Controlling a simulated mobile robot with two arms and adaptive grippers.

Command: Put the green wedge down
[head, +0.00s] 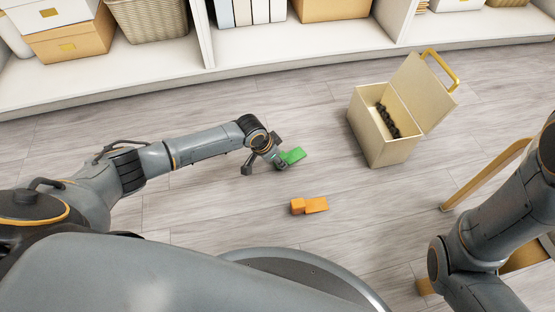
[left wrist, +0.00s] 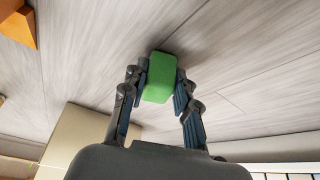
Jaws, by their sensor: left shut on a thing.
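The green wedge (head: 293,156) is a small bright green block low over the wooden floor in the head view. My left gripper (head: 279,160) is shut on it. In the left wrist view the green wedge (left wrist: 159,78) sits between the two dark fingers of the gripper (left wrist: 158,88), with floor behind it. I cannot tell whether the wedge touches the floor. My right arm (head: 490,240) shows at the right, but its gripper is out of view.
Orange blocks (head: 310,205) lie on the floor nearer me. An open cream box (head: 382,145) with a gold handle and dark contents stands to the right. White shelves (head: 300,42) with boxes and a basket line the back. Floor around the wedge is clear.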

